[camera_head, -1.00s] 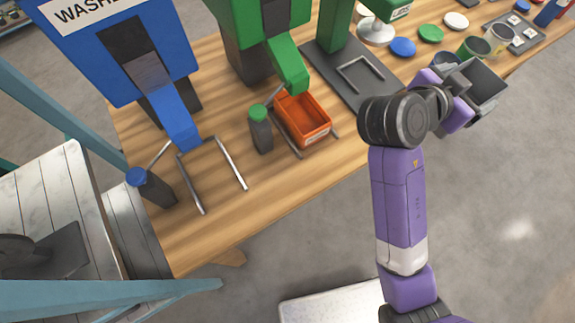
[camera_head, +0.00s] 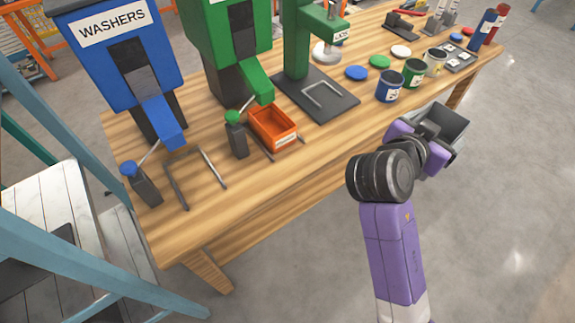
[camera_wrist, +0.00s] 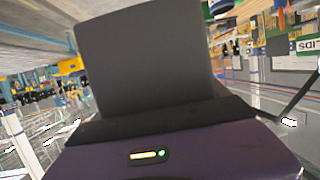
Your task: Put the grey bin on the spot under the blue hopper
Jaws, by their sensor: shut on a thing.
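The grey bin (camera_head: 451,126) is held in my gripper (camera_head: 432,138), off the table's front edge at the right of the head view. In the wrist view a dark grey surface of the bin (camera_wrist: 148,62) fills the middle; my fingertips are hidden there. The blue hopper (camera_head: 122,60), labelled as washers, stands at the left end of the table. The spot under its blue chute (camera_head: 165,125) is framed by metal rails (camera_head: 207,168) and is empty. My gripper is far to the right of that spot.
An orange bin (camera_head: 283,142) sits between rails under the green hopper (camera_head: 231,45). A blue-topped lever post (camera_head: 142,184) and a green-topped one (camera_head: 236,134) stand beside the rails. Cups, lids and a green press (camera_head: 300,50) occupy the table (camera_head: 235,200). A teal frame is at left.

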